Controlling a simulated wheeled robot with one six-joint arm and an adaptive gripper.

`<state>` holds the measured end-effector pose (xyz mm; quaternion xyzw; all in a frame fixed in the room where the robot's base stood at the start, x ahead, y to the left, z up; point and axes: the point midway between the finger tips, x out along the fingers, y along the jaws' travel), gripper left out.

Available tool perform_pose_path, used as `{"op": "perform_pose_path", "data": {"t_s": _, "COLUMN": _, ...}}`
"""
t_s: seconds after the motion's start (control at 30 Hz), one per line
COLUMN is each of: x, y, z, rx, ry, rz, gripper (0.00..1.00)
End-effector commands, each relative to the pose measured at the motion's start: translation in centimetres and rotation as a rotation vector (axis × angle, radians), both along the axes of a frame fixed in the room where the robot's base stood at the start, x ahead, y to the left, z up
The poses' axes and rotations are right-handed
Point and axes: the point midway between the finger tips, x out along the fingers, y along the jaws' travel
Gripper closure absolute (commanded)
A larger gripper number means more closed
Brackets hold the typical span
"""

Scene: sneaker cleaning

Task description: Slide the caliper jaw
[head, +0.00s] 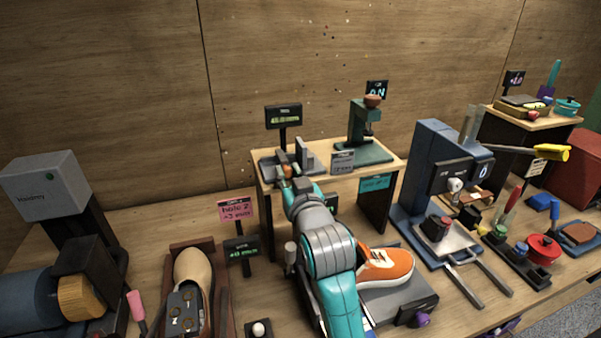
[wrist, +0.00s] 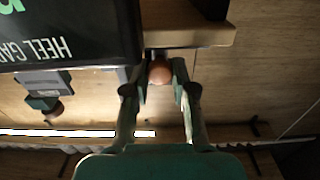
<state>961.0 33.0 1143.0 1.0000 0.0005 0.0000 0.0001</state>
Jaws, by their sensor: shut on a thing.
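The caliper (head: 304,155) stands on the small raised wooden shelf in the head view, with grey upright jaws on a flat grey base. My gripper (head: 286,170) is at its left front end. In the wrist view my gripper (wrist: 161,84) has its two fingers on either side of a round orange-brown knob (wrist: 160,71) and is shut on it. The fingers hide part of the knob, and my arm covers the shelf front below. A dark sign reading "HEEL GA" (wrist: 65,35) fills the upper left of the wrist view.
A display on a post (head: 283,116) stands behind the caliper. A green press (head: 366,130) stands right on the same shelf. Below are an orange sneaker (head: 386,265), a tan shoe (head: 193,280) and a pink sign (head: 237,209). A blue machine (head: 432,165) stands right.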

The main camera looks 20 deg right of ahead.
Motion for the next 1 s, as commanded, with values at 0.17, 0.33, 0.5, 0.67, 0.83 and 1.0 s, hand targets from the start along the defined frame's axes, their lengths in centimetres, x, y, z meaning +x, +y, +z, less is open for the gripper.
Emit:
{"op": "perform_pose_path", "data": {"t_s": 0.17, "x": 0.0, "y": 0.5, "z": 0.0, "rx": 0.001, "ry": 0.000, "rz": -0.001, "gripper": 1.00}}
{"op": "perform_pose_path", "data": {"t_s": 0.33, "x": 0.0, "y": 0.4, "z": 0.0, "rx": 0.000, "ry": 0.000, "rz": -0.001, "gripper": 1.00}}
{"op": "perform_pose_path", "data": {"t_s": 0.5, "x": 0.0, "y": 0.4, "z": 0.0, "rx": 0.000, "ry": 0.000, "rz": -0.001, "gripper": 0.50}}
{"op": "perform_pose_path", "data": {"t_s": 0.67, "x": 0.0, "y": 0.4, "z": 0.0, "rx": 0.000, "ry": 0.000, "rz": -0.001, "gripper": 0.50}}
{"op": "perform_pose_path", "data": {"t_s": 0.83, "x": -0.5, "y": 0.4, "z": -0.1, "rx": 0.000, "ry": 0.001, "rz": -0.001, "gripper": 0.50}}
{"op": "perform_pose_path", "data": {"t_s": 1.0, "x": -2.8, "y": 0.4, "z": -0.1, "rx": 0.000, "ry": 0.000, "rz": -0.001, "gripper": 0.50}}
